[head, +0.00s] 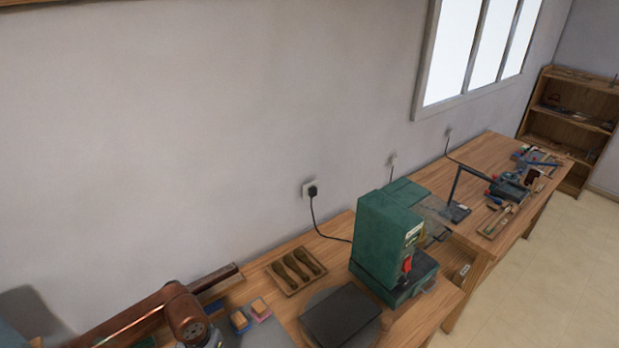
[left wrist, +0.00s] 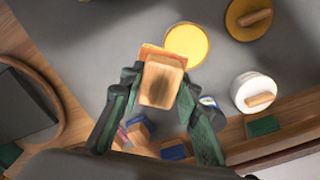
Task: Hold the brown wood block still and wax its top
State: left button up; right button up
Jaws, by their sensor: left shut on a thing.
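In the left wrist view my left gripper (left wrist: 158,88) has its green fingers on both sides of a light-brown wood block (left wrist: 160,82) and is shut on it. An orange layer (left wrist: 152,52) shows at the block's far end. A yellow round disc (left wrist: 186,44) lies just beyond the block on the grey surface. Another yellow disc (left wrist: 238,24) with a wooden piece on it is at the upper right. In the head view my copper-coloured left arm enters at the lower left; its fingers are hidden below the edge. My right gripper is not in view.
A white round tin (left wrist: 254,92) with a wooden piece on it sits at the right. Blue-based orange blocks (head: 239,319) stand near a wooden tray (head: 295,269) and a green machine (head: 383,239). The grey surface (left wrist: 92,35) is clear at the upper left.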

pick_arm(q)
jog(key=w+d+r+b, duration=0.2)
jog(key=d+r, duration=0.3)
jog(key=d, duration=0.1)
jog(key=shift+d, duration=0.4)
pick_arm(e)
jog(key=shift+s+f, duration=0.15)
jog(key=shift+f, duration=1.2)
pick_arm(q)
jog(key=shift+w, duration=0.15)
